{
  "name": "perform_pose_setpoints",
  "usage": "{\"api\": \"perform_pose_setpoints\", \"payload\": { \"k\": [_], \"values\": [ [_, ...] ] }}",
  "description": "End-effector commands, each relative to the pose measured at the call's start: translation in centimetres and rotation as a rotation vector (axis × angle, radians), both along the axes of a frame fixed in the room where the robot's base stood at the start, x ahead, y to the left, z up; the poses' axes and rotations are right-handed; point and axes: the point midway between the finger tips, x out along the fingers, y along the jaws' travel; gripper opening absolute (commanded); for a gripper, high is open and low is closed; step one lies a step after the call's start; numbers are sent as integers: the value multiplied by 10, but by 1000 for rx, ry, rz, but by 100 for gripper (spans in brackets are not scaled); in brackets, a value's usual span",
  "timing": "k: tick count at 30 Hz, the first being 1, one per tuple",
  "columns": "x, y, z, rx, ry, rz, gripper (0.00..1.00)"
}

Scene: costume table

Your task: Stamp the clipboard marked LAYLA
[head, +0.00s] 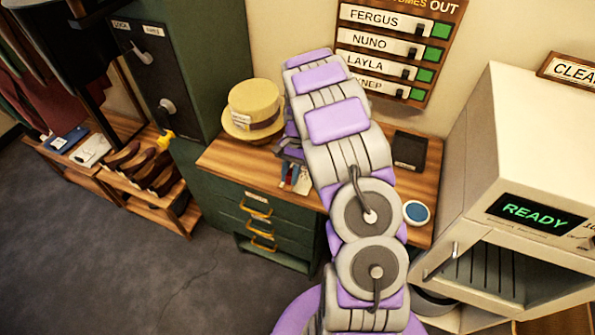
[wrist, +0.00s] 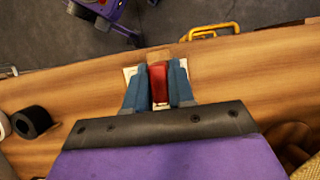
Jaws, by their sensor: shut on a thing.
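My gripper (wrist: 158,85) has blue fingers and is shut on a red block-like thing (wrist: 157,82), which looks like a stamp. In the head view my gripper (head: 288,172) is low over the desk, left of my arm. White paper (wrist: 184,64) shows around the fingertips, with a brown edge (wrist: 187,50) beyond; it may be a clipboard lying on the desk. The gripper hides most of it and I cannot read a name on it. I cannot tell whether the red thing touches it. A LAYLA plate (head: 367,66) is on the wall board.
The wooden desk (head: 225,158) holds a straw hat (head: 253,107), a black box (head: 409,150) and a round blue-topped thing (head: 416,212). A black cylinder (wrist: 32,122) shows in the wrist view. A white READY machine (head: 500,150) stands right. A shoe rack (head: 150,180) is left.

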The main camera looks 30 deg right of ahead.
Motion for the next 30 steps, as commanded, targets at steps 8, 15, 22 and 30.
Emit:
{"api": "perform_pose_setpoints", "payload": {
  "k": [8,15,22,30],
  "values": [
    [0,-21,-6,22,1,-5,4],
    [0,-11,-7,13,1,-3,4],
    [0,-2,-7,2,1,-1,4],
    [0,-17,-13,19,0,-4,4]
  ]
}}
